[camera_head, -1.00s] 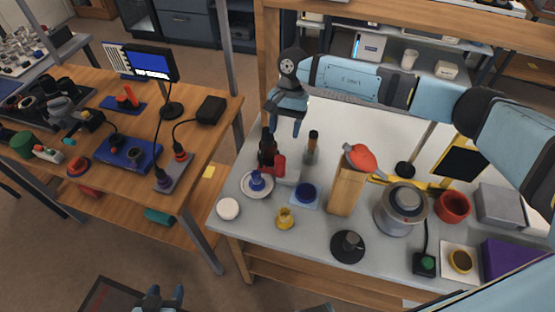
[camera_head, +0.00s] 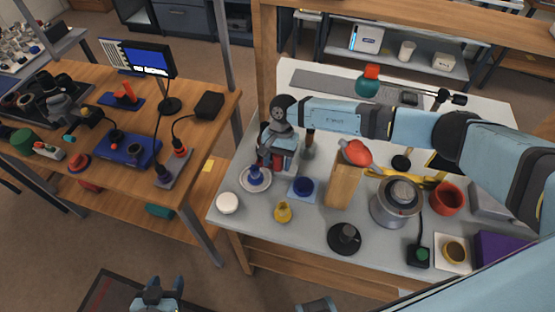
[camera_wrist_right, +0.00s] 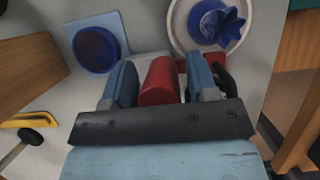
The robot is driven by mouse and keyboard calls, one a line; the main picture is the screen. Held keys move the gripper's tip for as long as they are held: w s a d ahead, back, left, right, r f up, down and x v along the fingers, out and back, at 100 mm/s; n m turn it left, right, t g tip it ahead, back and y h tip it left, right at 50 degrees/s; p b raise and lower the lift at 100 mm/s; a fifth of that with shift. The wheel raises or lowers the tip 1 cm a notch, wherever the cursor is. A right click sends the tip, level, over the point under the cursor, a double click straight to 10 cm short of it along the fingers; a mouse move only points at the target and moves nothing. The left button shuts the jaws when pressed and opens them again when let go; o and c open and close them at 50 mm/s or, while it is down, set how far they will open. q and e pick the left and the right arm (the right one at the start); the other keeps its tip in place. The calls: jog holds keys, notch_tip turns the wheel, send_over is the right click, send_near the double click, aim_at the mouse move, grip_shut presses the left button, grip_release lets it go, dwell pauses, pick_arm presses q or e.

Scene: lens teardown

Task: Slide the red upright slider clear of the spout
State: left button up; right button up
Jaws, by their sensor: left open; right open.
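The red slider (camera_wrist_right: 158,84) shows in the right wrist view as a rounded red piece between the two blue fingers of my right gripper (camera_wrist_right: 161,76). The fingers stand on either side of it and are open; I cannot tell whether either one touches it. In the head view my right gripper (camera_head: 276,160) is lowered over the slider's place and largely hides it. I cannot make out the spout. My left gripper (camera_head: 160,295) is open and empty at the bottom edge of the head view, away from the table.
Near the right gripper are a blue knob (camera_head: 255,175) on a white saucer, a blue round piece (camera_head: 303,187) on a pale pad, and a wooden block (camera_head: 343,185) with a red top. A yellow piece (camera_head: 283,212) and white disc (camera_head: 228,203) lie in front.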

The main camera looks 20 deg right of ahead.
aim_at(288, 174)
grip_shut()
jog(key=shift+s+d, duration=0.2)
jog(key=shift+d, duration=0.2)
jog(key=shift+s+d+b, duration=0.45)
jog(key=shift+s+d, duration=0.15)
jog(key=shift+d, duration=0.25)
jog(key=shift+s+d, duration=0.15)
grip_release()
jog(key=shift+r, duration=0.15)
